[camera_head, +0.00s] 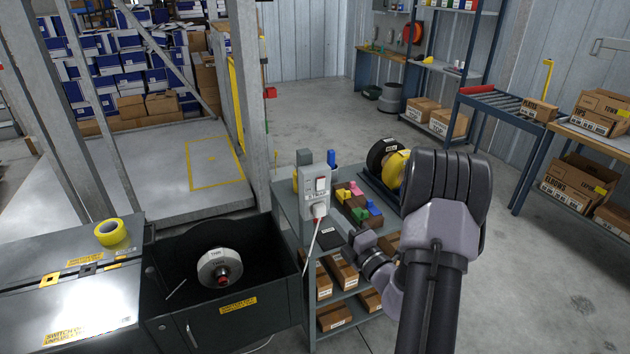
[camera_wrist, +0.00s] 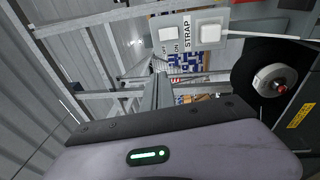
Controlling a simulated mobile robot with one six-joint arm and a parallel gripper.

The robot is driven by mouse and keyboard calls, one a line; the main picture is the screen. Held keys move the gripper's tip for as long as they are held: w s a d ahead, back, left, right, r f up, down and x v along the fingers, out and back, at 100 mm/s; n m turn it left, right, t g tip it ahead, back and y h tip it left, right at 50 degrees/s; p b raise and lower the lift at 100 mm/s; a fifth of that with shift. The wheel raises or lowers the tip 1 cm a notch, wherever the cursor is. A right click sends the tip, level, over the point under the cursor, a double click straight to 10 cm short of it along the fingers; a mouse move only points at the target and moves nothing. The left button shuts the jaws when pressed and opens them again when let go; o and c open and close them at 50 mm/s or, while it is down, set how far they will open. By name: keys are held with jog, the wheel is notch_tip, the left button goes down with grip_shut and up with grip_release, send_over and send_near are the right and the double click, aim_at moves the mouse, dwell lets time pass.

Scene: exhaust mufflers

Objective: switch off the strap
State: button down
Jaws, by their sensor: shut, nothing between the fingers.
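The grey strap box (camera_head: 313,193) stands upright at the cart's left edge, with a white rocker switch (camera_head: 320,184) above a white plug (camera_head: 318,210). In the wrist view the strap panel (camera_wrist: 187,48) is at the top, turned sideways. It has OFF and ON marks by its rocker (camera_wrist: 167,33), a STRAP label, and the plug (camera_wrist: 211,30). Which way the rocker is pressed is too small to tell. My gripper (camera_head: 350,239) is below and right of the box, apart from it. It is shut and empty; its narrow fingers (camera_wrist: 159,72) point towards the panel's side.
A white cord hangs from the plug. Coloured blocks (camera_head: 362,205) and a black-and-yellow machine (camera_head: 388,165) are on the cart (camera_head: 285,200). Open floor lies to the right.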

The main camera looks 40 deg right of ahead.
aim_at(323, 181)
jog(key=d+m+h, duration=0.1)
jog(key=s+d+f, duration=0.1)
jog(key=d+m+h, duration=0.1)
jog(key=shift+s+d+f+m+h, duration=0.2)
jog(key=shift+s+f+m+h, duration=0.1)
jog(key=shift+s+f, duration=0.1)
jog(key=shift+w, duration=0.15)
jog(key=b+x, duration=0.3)
jog(key=x, duration=1)
jog(key=shift+w+d+f, duration=0.1)
jog(key=shift+w+f, duration=0.05)
jog(key=shift+w, duration=0.3)
